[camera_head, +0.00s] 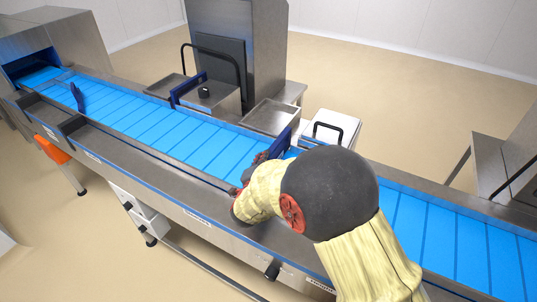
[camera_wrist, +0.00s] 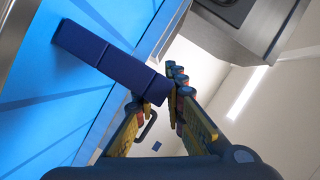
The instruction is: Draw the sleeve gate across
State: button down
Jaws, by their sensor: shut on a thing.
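A dark blue gate bar (camera_wrist: 105,58), which I take to be the sleeve gate, reaches over the bright blue belt in the wrist view. My gripper (camera_wrist: 156,93) is shut on its near end, one finger on each side. In the head view the blue gate (camera_head: 280,145) shows just behind my gripper (camera_head: 254,168), upright over the belt (camera_head: 178,131). My wrist and forearm hide the gate's lower part and part of the belt there.
Two more dark blue gates stand along the conveyor, one farther up at the back edge (camera_head: 187,89) and one near the tunnel (camera_head: 77,97). A steel tray (camera_head: 270,117) and a white box with a black handle (camera_head: 336,128) are behind the belt. A steel rail (camera_head: 150,165) runs along the front.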

jog(key=shift+s+f, duration=0.1)
jog(key=shift+f, duration=0.05)
jog(key=c, duration=1.8)
grip_release()
jog(key=shift+c, duration=0.2)
jog(key=v, duration=1.2)
